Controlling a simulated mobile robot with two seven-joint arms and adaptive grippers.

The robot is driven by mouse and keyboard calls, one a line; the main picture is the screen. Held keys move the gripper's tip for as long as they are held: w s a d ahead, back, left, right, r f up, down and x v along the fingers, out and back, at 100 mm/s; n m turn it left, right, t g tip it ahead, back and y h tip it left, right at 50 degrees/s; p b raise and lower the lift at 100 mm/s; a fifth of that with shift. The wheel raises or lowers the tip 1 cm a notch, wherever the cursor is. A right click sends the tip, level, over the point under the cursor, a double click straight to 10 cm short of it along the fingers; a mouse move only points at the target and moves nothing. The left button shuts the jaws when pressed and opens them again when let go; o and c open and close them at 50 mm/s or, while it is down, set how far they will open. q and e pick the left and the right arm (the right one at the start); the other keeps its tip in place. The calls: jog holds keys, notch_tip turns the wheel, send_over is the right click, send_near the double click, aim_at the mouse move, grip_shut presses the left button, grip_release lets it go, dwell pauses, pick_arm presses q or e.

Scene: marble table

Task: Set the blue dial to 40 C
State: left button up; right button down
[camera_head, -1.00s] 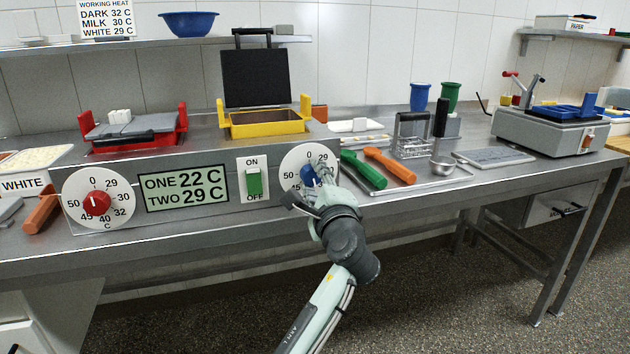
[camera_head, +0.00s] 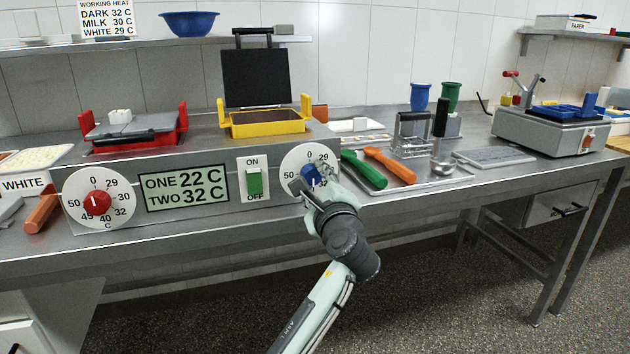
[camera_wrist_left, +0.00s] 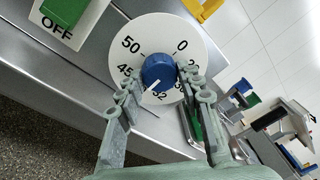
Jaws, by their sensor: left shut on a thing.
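The blue dial (camera_head: 309,175) sits on a round white scale plate (camera_head: 291,158) at the right end of the control panel. In the left wrist view the blue knob (camera_wrist_left: 158,71) has a white pointer line aimed down and left, near the 32 mark; other numbers are partly covered by the fingers. The display (camera_head: 186,188) reads ONE 22 C and TWO 32 C. My left gripper (camera_head: 314,184) is at the dial, its two fingers (camera_wrist_left: 159,84) on either side of the knob and shut on it. My right gripper is not in view.
A red dial (camera_head: 96,203) is at the panel's left end. A green ON/OFF switch (camera_head: 254,183) is just left of the blue dial. Green (camera_head: 364,170) and orange (camera_head: 390,165) handled tools lie close on the right. Open floor lies in front of the table.

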pick_arm(q)
jog(key=o, duration=1.2)
jog(key=shift+c, duration=0.2)
notch_tip(320, 180, up, 9)
jog(key=shift+d+f, duration=0.1)
jog(key=shift+f, duration=0.05)
jog(key=shift+r, duration=0.65)
